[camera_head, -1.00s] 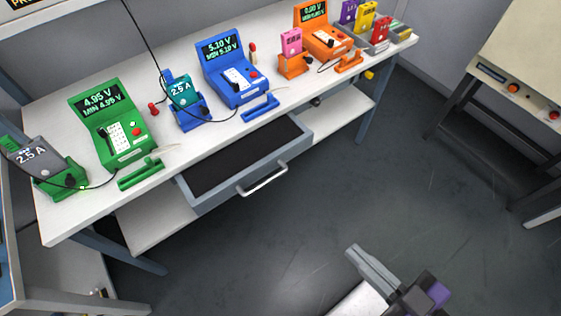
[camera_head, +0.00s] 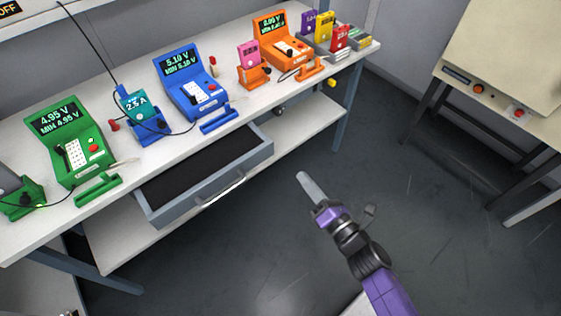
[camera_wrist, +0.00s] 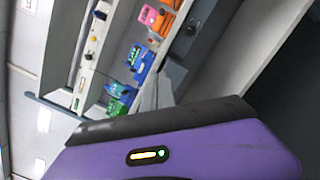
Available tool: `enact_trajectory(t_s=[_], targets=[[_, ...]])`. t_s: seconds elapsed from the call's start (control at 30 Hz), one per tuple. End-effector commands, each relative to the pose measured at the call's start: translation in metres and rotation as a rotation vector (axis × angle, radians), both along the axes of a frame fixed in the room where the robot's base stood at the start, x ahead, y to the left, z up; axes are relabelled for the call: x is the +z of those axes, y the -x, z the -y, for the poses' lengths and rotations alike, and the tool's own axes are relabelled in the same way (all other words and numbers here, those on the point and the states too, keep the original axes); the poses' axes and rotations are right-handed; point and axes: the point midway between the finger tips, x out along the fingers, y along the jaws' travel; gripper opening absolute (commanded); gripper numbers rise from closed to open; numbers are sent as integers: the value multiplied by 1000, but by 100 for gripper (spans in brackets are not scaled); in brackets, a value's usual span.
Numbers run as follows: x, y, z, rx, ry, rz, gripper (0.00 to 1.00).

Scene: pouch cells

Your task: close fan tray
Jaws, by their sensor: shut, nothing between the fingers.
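The fan tray (camera_head: 158,212) is the grey drawer under the white bench, pulled out toward me, with a dark inside and a light bar handle (camera_head: 219,190) on its front. My gripper (camera_head: 304,176) is shut and empty. It is over the floor to the right of the drawer front, apart from the handle. In the wrist view, my purple wrist housing covers the lower part, and the bench with its devices shows tilted behind it; I cannot make out the drawer clearly there.
The white bench (camera_head: 45,222) carries a green tester (camera_head: 68,145), a blue tester (camera_head: 190,85) and an orange tester (camera_head: 280,40) with pouch cells. A beige cabinet (camera_head: 500,60) stands at the right. The grey floor between is clear.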

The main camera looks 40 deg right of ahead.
Motion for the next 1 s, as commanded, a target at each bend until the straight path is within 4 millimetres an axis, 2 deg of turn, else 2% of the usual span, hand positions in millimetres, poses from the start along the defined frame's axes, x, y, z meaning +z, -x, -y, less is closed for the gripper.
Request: enact_trajectory(t_s=[0.1, 0.2, 0.3, 0.4, 0.57, 0.67, 1.0], targets=[[-23, -10, -4, 29, 330, -59, 0], [-41, -6, -14, 63, 561, -101, 0], [-46, -4, -21, 82, 728, -108, 0], [-44, -4, -23, 85, 821, -106, 0], [-43, -10, -23, 82, 863, -105, 0], [-42, -21, -23, 82, 862, -104, 0], [-41, -85, -22, 81, 859, -105, 0]])
